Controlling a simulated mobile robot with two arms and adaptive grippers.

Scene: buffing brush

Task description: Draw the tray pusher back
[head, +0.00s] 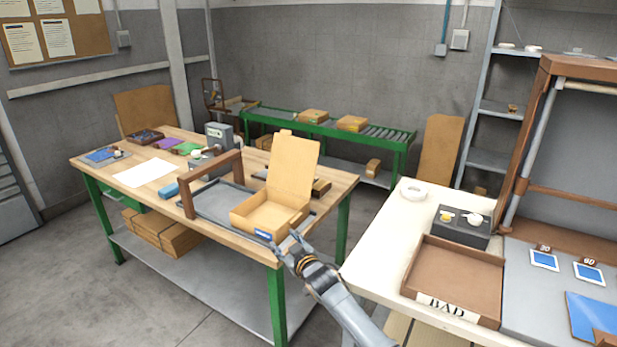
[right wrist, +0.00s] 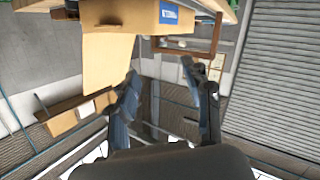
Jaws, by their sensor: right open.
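A brown wooden frame, which looks like the tray pusher (head: 187,198), stands upright at the left part of a grey tray (head: 212,207) on the wooden workbench. An open cardboard box (head: 258,214) with its lid raised sits at the tray's right part, a blue label on its front. My right gripper (head: 295,243) is open and empty at the bench's front edge, near the box's front right corner and apart from the frame. In the right wrist view its fingers (right wrist: 165,82) are spread, with the box (right wrist: 118,13) and a brown frame (right wrist: 213,32) beyond. My left gripper is out of view.
To the right, a white table (head: 385,262) carries a brown tray marked BAD (head: 430,270) and a control box (head: 462,232). Floor shows between them.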

